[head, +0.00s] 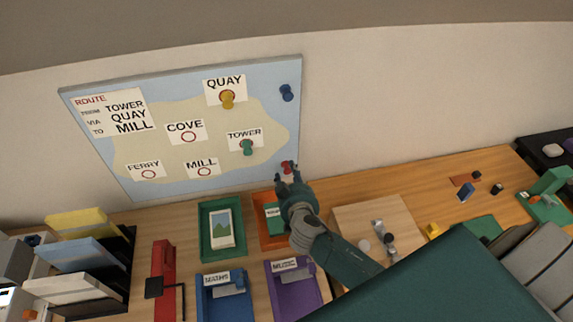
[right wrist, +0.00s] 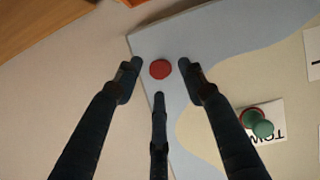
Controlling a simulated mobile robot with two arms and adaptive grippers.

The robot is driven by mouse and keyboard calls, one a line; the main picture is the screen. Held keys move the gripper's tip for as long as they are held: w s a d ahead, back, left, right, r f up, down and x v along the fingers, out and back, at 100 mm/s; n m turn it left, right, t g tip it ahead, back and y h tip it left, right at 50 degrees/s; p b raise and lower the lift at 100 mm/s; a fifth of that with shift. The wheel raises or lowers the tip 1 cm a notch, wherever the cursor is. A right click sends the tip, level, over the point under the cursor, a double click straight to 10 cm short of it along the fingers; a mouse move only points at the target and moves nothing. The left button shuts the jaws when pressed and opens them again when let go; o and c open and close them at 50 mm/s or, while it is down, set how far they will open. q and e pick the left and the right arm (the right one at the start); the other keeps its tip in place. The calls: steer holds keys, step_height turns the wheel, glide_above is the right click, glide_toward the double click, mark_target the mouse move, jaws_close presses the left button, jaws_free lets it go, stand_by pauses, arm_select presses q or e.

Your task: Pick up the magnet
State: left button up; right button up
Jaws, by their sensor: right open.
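A red magnet (head: 287,167) is on the lower right corner of the map board (head: 272,78). My right gripper (head: 287,178) is at that corner, just below the magnet in the head view. In the right wrist view the red magnet (right wrist: 160,69) lies between my spread fingers, with gaps on all sides; I cannot tell how far it is from them in depth. A blue magnet (head: 287,92) is at the board's upper right, a yellow one (head: 228,100) at QUAY and a green one (head: 247,148) at TOWER. My left gripper is out of view.
Below the board on the wooden desk stand a green tray (head: 206,248), an orange tray (head: 264,243), a blue tray (head: 207,311) and a purple tray (head: 275,304). A wooden board (head: 352,220) lies to the right. Small items lie farther right.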

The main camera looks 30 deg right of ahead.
steer(key=shift+w+d+f, duration=0.2)
steer(key=shift+w, duration=0.4)
steer(key=shift+w+d+f, duration=0.1)
steer(key=shift+w+f, duration=0.1)
steer(key=shift+w, duration=0.1)
steer(key=shift+w+f, duration=0.1)
steer(key=shift+w, duration=0.05)
steer(key=c, duration=0.8)
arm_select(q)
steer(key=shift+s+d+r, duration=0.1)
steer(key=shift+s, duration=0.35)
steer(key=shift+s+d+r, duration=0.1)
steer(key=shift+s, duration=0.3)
arm_select(e)
steer(key=shift+c, duration=0.2)
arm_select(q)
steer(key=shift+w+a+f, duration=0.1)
